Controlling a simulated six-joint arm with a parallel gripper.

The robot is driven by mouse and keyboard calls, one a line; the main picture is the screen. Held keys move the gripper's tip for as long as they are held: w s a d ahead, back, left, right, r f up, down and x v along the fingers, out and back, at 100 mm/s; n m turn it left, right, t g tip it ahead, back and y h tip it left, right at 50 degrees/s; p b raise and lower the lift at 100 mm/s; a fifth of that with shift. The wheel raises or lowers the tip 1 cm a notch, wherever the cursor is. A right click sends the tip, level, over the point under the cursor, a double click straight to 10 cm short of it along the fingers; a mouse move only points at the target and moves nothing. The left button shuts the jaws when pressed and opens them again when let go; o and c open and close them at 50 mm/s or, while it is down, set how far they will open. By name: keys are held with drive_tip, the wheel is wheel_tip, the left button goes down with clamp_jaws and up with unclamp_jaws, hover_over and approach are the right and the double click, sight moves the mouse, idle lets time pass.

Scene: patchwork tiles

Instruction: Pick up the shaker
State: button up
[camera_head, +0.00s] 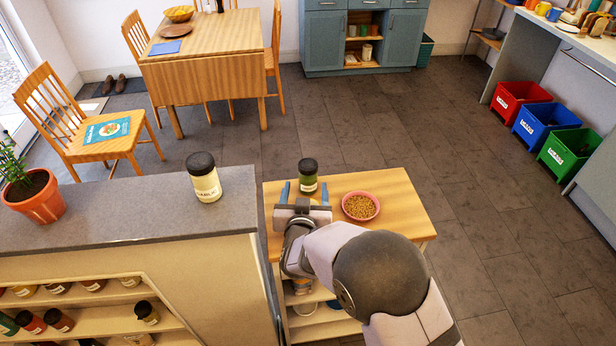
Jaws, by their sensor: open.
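A shaker (308,175) with a dark lid and green contents stands upright on the small wooden table (400,190). My gripper (303,187) is at the table's left side, with its blue fingertips pointing away from me. The fingers are apart and hold nothing that I can see. A larger jar with a black lid and pale contents (205,182) stands on the grey counter to the left.
A pink bowl of brown pieces (361,206) stands right of the shaker, close to my arm. A grey counter (120,208) with a potted plant (35,195) borders the table on the left. Shelves of jars (75,318) are below. Open floor (400,130) lies beyond.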

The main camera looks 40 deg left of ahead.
sight(307, 180)
drive_tip(key=shift+w+a+f, duration=0.25)
drive_tip(key=shift+w+a, duration=0.1)
drive_tip(key=shift+w, duration=0.2)
drive_tip(key=shift+w+a+p, duration=0.2)
drive_tip(key=shift+w+p, duration=0.25)
drive_tip(key=shift+p, duration=0.15)
drive_tip(key=p+x, duration=0.1)
drive_tip(key=x, duration=0.1)
drive_tip(key=shift+w+a+f, duration=0.1)
drive_tip(key=shift+w, duration=0.2)
drive_tip(key=shift+p+x, duration=0.45)
drive_tip(key=shift+x, duration=0.35)
drive_tip(key=shift+s, duration=0.1)
drive_tip(key=c, duration=1.3)
